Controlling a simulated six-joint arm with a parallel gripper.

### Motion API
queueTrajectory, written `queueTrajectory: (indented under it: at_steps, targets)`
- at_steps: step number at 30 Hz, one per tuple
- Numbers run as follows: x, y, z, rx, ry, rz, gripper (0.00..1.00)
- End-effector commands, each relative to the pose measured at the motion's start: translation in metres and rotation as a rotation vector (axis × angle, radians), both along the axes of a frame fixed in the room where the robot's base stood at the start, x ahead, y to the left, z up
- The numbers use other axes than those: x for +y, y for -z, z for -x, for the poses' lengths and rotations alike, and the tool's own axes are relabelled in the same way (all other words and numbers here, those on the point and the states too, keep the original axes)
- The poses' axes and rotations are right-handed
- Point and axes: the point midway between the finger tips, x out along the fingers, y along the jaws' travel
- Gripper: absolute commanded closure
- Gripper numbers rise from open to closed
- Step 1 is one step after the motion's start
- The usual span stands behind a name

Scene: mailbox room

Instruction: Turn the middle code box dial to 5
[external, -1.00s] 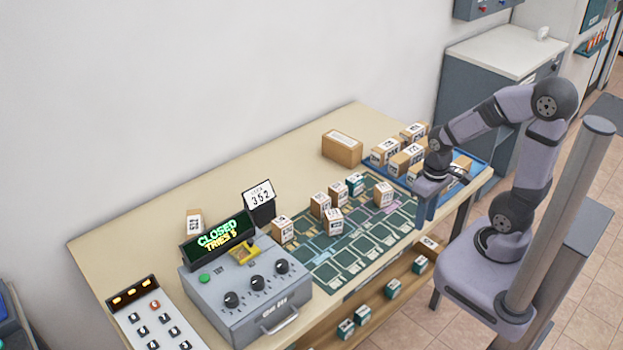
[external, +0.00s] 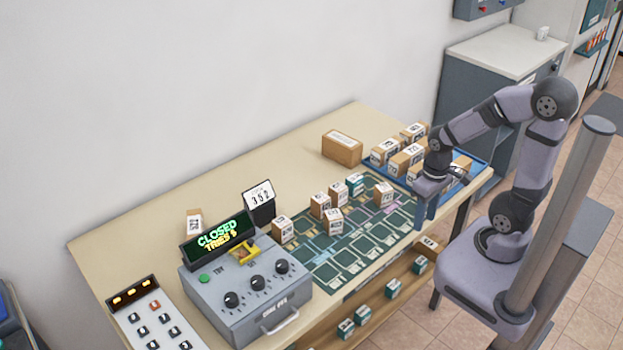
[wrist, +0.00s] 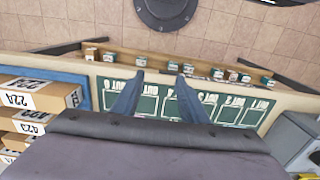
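The grey code box (external: 246,300) stands on the table at the lower middle of the external view. Its front slope carries three black dials in a row; the middle dial (external: 257,282) sits between the left dial (external: 231,300) and the right dial (external: 281,266). The dial settings are too small to read. A green display (external: 222,236) on the box reads CLOSED and a TRIES line. My gripper (external: 426,212) points down over the right end of the green mat, far from the box. In the wrist view its two fingers (wrist: 152,97) stand apart with nothing between them.
A card reading 352 (external: 261,195) stands behind the box. Several small cartons stand on the green mat (external: 340,280) between box and gripper. A blue tray (external: 481,172) of cartons lies beside my gripper. A keypad (external: 152,318) is left of the box.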

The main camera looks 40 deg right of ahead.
Motion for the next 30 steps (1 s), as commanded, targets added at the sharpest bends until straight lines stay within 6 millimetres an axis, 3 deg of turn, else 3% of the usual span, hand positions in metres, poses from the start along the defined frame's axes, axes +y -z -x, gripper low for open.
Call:
queueTrajectory:
  at_steps: [5, 8, 14, 18, 22, 26, 30]
  targets:
    - [0.007, -0.006, -0.012, -0.002, 0.032, -0.008, 0.56]
    - [0.02, -0.015, -0.032, -0.006, 0.091, -0.022, 0.56]
    - [0.079, -0.043, -0.094, -0.002, 0.306, -0.08, 0.56]
    - [0.144, -0.061, -0.135, 0.028, 0.492, -0.133, 0.56]
    - [0.213, -0.075, -0.16, 0.075, 0.659, -0.18, 0.56]
    - [0.286, -0.086, -0.17, 0.14, 0.818, -0.215, 0.56]
    - [0.356, -0.094, -0.167, 0.22, 0.965, -0.235, 0.56]
